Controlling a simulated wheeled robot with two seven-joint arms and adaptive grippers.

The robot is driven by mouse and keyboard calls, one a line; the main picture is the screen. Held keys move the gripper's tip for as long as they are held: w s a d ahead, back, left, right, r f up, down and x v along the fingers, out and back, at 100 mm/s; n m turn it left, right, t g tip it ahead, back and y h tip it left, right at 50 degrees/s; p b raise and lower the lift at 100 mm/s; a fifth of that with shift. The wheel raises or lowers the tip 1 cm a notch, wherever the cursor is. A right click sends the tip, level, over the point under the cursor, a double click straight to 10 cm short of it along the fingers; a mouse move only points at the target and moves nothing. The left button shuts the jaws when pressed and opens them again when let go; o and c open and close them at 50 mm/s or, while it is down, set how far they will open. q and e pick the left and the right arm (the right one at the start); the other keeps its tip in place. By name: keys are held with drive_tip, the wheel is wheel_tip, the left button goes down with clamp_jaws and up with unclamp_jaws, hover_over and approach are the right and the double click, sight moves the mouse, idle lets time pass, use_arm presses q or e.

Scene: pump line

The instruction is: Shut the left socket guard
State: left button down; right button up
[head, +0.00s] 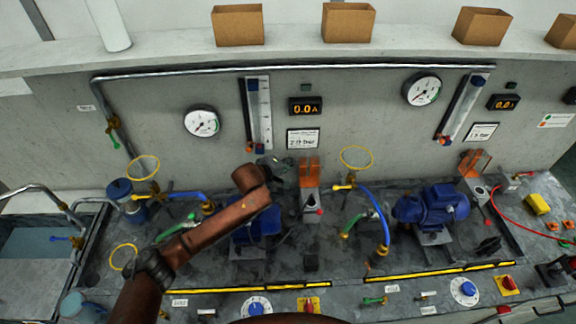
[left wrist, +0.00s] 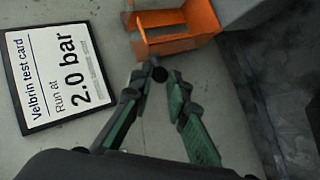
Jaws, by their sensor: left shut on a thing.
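The left socket guard (head: 309,166) is an orange flap standing raised at the back of the grey socket post (head: 309,198) in the head view. In the left wrist view the orange guard (left wrist: 178,42) shows at the top, just beyond my fingertips. My left gripper (head: 290,166) is at the guard's left side. In the left wrist view its green-padded fingers (left wrist: 159,80) close on a small round black knob (left wrist: 159,74) beside the guard's near edge. How the knob joins the guard is hard to see. My right gripper is not in view.
A Velbrin test card (left wrist: 58,75) reading 2.0 bar is on the wall close to my left gripper. A blue pump (head: 257,232) lies under my left arm. Another orange guard (head: 475,163) is farther right.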

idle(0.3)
use_arm(q)
drive_tip(key=s+p, duration=0.1)
drive_tip(key=t+p, duration=0.1)
drive_tip(key=p, duration=0.1)
drive_tip(key=s+m+t+p, duration=0.1)
drive_tip(key=p, duration=0.1)
drive_tip(key=shift+s+d+r+h, duration=0.15)
drive_tip(key=shift+s+r+h, duration=0.1)
drive_tip(key=shift+s+h, duration=0.1)
